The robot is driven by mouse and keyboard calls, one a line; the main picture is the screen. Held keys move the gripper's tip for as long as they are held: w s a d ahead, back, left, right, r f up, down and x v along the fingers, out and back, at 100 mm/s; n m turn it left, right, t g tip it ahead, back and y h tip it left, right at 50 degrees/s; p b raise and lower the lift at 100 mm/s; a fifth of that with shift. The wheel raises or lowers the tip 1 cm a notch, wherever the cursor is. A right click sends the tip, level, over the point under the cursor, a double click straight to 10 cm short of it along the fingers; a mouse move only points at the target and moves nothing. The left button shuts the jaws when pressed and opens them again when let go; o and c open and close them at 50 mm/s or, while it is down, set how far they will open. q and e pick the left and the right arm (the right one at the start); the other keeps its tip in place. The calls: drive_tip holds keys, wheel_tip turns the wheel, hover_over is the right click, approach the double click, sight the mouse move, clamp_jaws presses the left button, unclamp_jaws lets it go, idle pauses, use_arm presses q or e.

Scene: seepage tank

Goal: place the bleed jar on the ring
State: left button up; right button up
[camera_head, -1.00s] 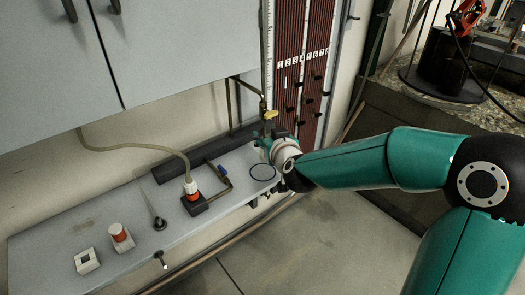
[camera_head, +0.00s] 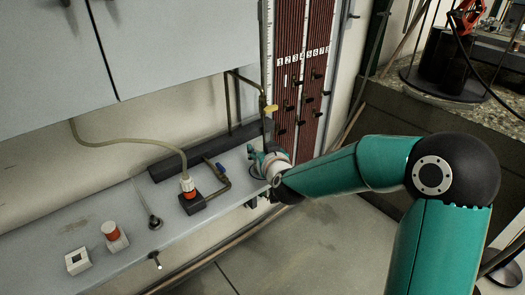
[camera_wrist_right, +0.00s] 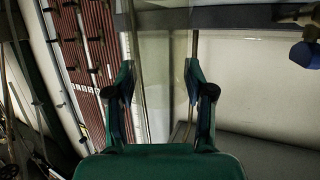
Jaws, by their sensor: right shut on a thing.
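My right gripper (camera_head: 256,158) is low over the right end of the grey shelf (camera_head: 130,232). In the right wrist view my right gripper (camera_wrist_right: 160,78) has its two fingers apart, one on each side of a clear, faint glass body, the bleed jar (camera_wrist_right: 163,60). The jar is hard to make out in the head view, where the hand covers it. My left gripper is not in view.
A brass pipe with a blue valve handle (camera_head: 222,170) and a red-and-white fitting with a hose (camera_head: 188,187) stand left of the hand. A dark bar (camera_head: 195,152) runs along the wall. A numbered tube board (camera_head: 300,70) rises behind.

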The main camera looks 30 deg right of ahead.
drive_tip(key=shift+f, duration=0.1)
drive_tip(key=o, duration=1.2)
drive_tip(key=shift+o, duration=0.2)
drive_tip(key=shift+r, duration=0.2)
drive_tip(key=p+v, duration=0.2)
drive_tip(key=v, duration=1)
